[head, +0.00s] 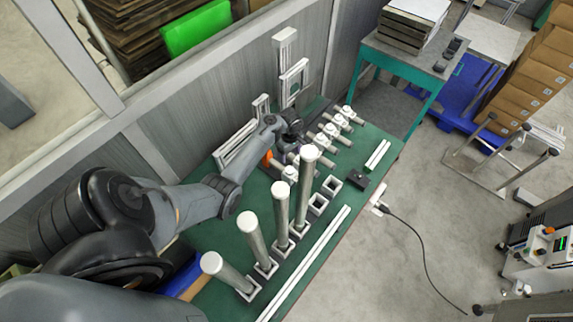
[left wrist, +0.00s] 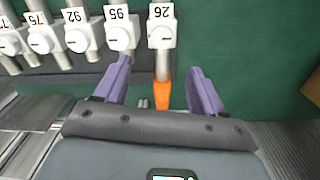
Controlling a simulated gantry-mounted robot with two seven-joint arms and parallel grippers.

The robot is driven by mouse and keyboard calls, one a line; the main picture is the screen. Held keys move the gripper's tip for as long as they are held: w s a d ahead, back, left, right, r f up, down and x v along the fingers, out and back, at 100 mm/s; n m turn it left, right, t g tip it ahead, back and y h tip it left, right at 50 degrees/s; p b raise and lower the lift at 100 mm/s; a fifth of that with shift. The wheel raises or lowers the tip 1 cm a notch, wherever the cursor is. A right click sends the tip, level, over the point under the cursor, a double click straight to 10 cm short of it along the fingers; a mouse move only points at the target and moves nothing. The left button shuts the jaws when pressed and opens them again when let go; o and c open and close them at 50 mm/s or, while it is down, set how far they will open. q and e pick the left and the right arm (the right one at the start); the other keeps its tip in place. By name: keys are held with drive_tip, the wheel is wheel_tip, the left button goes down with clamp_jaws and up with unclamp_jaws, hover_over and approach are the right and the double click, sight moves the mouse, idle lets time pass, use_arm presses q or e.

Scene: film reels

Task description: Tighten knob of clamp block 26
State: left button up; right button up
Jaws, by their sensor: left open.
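Clamp block 26 (left wrist: 161,32) is a white block with a number label, at the end of a row of similar blocks in the left wrist view. A grey rod runs from it to an orange end piece (left wrist: 162,93). My left gripper (left wrist: 160,68) is open, with one purple finger on each side of the rod and orange piece. Gaps show on both sides. In the head view my left gripper (head: 286,146) is by the clamp row, near an orange piece (head: 267,158); the arm partly hides it. My right gripper is not in view.
Neighbouring blocks such as 95 (left wrist: 119,34) and 92 (left wrist: 80,36) stand close beside block 26. On the green table (head: 362,213), several tall capped posts (head: 281,208) stand in front of the clamp row. White rails (head: 306,262) lie along its front edge.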

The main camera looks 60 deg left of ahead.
sight(289, 169)
use_arm(q)
wheel_tip(289, 169, down, 11)
drive_tip(key=b, duration=0.3)
drive_tip(key=shift+s+r+b, duration=0.1)
drive_tip(key=shift+r+b, duration=0.05)
drive_tip(key=shift+b, duration=0.15)
drive_tip(key=c, duration=1.1)
drive_tip(key=shift+o, duration=0.2)
